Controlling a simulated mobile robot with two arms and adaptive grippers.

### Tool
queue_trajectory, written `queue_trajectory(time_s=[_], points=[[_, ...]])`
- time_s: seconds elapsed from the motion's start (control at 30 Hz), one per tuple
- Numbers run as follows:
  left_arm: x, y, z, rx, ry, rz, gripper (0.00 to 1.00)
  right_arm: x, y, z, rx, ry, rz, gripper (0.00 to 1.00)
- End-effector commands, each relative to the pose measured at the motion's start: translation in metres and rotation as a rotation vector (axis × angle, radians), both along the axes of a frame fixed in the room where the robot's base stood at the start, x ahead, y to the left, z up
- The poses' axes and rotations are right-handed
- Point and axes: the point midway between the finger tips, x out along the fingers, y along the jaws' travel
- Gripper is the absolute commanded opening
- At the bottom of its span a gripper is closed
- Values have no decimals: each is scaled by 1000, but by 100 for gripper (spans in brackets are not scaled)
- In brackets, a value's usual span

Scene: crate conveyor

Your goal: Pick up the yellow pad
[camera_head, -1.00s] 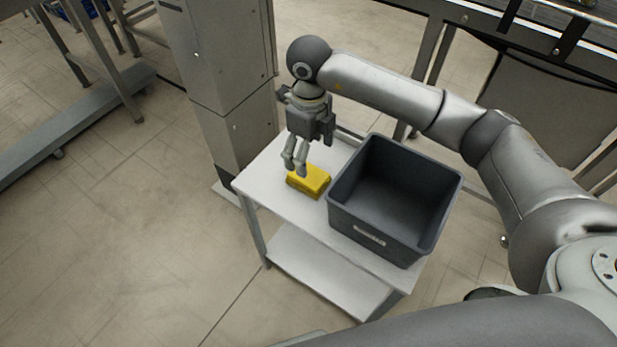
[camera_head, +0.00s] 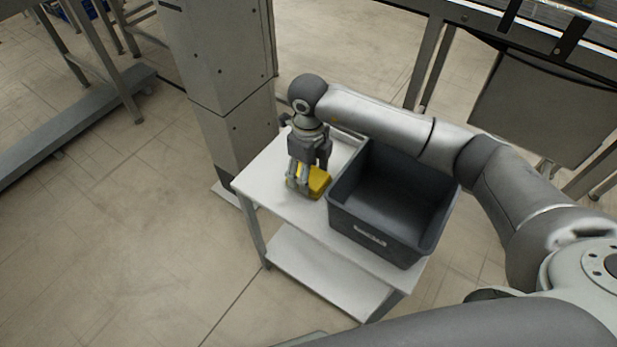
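The yellow pad (camera_head: 319,182) lies on the white top of a small table, to the left of the dark grey crate. My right gripper (camera_head: 298,187) points down at the pad, its fingers low near the tabletop. The fingers cover the pad's left part, and a little yellow shows between them. The pad's right part is in plain sight. I cannot tell whether the fingers are apart around the pad or closed on it. My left gripper is not in view.
The dark grey crate (camera_head: 345,221) stands on the table (camera_head: 257,183) close to the right of the pad and looks empty. A grey metal column (camera_head: 232,95) rises behind the table on the left. Open floor lies to the left.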

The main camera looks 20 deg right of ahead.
Motion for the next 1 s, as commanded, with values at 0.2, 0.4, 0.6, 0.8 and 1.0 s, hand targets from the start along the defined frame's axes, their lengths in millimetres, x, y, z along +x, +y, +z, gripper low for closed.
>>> queue_trajectory(time_s=[0.2,0.4,0.6,0.8,1.0], points=[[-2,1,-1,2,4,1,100,0,0,0,0,0,0,31],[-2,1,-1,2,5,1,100,0,0,1,1,-1,0,31],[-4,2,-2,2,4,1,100,1,0,25,1,-4,1,31],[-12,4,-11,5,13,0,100,1,0,66,1,-4,2,31],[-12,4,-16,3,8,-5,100,1,0,94,0,-3,-1,31]])
